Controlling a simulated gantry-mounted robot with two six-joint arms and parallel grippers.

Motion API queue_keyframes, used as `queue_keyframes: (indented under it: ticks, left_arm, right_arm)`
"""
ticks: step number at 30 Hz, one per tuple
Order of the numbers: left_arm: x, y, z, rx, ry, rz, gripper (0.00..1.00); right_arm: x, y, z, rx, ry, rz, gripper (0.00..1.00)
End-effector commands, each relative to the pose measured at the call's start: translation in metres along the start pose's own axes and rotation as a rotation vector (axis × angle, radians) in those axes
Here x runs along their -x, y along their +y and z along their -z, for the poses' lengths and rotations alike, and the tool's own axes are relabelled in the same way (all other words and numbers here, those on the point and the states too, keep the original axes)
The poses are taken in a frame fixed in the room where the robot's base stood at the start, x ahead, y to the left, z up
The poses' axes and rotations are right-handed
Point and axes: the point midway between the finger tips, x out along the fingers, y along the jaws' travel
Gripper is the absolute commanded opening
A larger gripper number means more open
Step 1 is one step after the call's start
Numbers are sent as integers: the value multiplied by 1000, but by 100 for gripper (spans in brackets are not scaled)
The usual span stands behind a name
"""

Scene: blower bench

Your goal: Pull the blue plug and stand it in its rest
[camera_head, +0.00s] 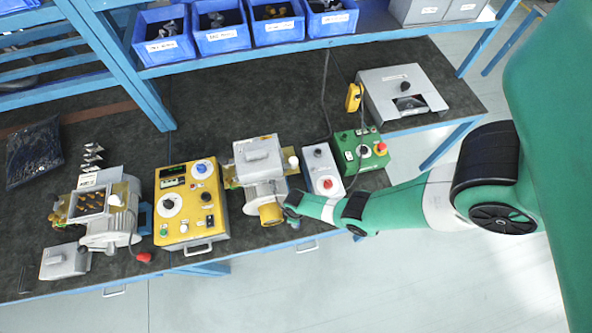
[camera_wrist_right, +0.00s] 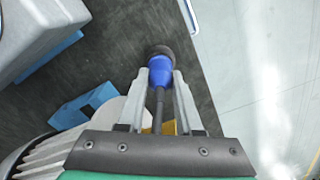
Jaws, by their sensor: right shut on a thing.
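The blue plug (camera_wrist_right: 160,70) is between the fingertips of my right gripper (camera_wrist_right: 160,78) in the right wrist view. A dark cable (camera_wrist_right: 158,112) runs from it back toward the palm. A dark round piece (camera_wrist_right: 160,50) shows at its far end; I cannot tell whether it is part of the plug or a socket or rest around it. In the head view my right gripper (camera_head: 292,218) is beside the yellow end (camera_head: 270,214) of the grey motor (camera_head: 262,184), and the plug cannot be made out there. My left gripper is not in view.
The grey box with a red knob (camera_head: 323,170) and the green control box (camera_head: 360,150) stand right of the motor. A yellow control panel (camera_head: 190,205) stands left of it. The bench's front edge and a drawer handle (camera_wrist_right: 188,18) are close by.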

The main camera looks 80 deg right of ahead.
Motion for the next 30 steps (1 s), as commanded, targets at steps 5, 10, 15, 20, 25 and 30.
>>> queue_keyframes:
  ticks: [5, 10, 15, 20, 25, 30]
  left_arm:
    - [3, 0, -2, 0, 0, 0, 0]
    - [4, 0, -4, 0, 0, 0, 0]
    - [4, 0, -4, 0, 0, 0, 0]
    - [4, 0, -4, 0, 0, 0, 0]
    - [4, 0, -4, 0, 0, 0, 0]
    - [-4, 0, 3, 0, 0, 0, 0]
  right_arm:
    - [-4, 0, 0, 0, 0, 0, 0]
    - [-6, 0, 0, 0, 0, 0, 0]
    - [-5, 0, 0, 0, 0, 0, 57]
    - [-5, 0, 0, 0, 0, 0, 69]
    - [-5, 0, 0, 0, 0, 0, 69]
    - [5, 0, 0, 0, 0, 0, 69]
